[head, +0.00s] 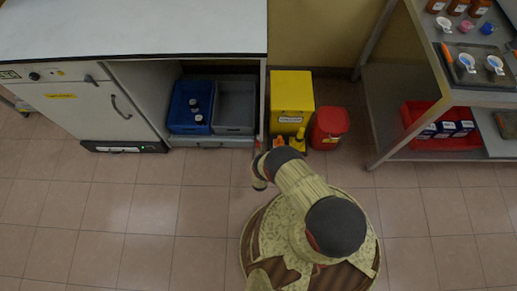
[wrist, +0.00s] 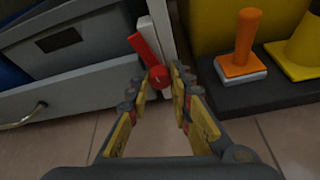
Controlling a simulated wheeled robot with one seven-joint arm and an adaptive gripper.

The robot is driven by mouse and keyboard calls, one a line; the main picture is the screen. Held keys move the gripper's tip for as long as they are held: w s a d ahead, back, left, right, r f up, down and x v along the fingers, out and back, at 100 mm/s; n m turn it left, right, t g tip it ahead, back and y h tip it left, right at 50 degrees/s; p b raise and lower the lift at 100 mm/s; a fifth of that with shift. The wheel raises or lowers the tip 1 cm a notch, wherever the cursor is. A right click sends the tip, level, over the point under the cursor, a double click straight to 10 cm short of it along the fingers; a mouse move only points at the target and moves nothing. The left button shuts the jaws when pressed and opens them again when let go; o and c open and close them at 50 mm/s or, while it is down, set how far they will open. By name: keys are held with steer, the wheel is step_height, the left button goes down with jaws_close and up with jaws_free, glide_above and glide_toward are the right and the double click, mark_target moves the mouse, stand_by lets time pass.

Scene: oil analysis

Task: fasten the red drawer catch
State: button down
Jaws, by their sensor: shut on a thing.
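The red drawer catch (wrist: 145,52) is a short bar with a round red knob at its lower end. It sits on the pale upright post at the right end of the drawer front and stands tilted, its top leaning left. The pale drawer front (wrist: 80,91) is to its left. My gripper (wrist: 160,84) has its yellow and grey fingers on either side of the knob, closed on it. In the head view the drawer (head: 210,142) is low in the cabinet, and my arm hides most of my gripper and the catch.
An orange-handled tool (wrist: 241,50) and a yellow item (wrist: 300,48) stand on a dark base close right of my gripper. A yellow bin (head: 291,92) and red bin (head: 330,125) stand beside the cabinet. Blue and grey crates (head: 236,103) sit above the drawer. Floor in front is clear.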

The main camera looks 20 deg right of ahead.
steer(key=shift+s, duration=0.1)
steer(key=c, duration=1.6)
jaws_free()
steer(key=v, duration=1.2)
steer(key=shift+a+r, duration=0.1)
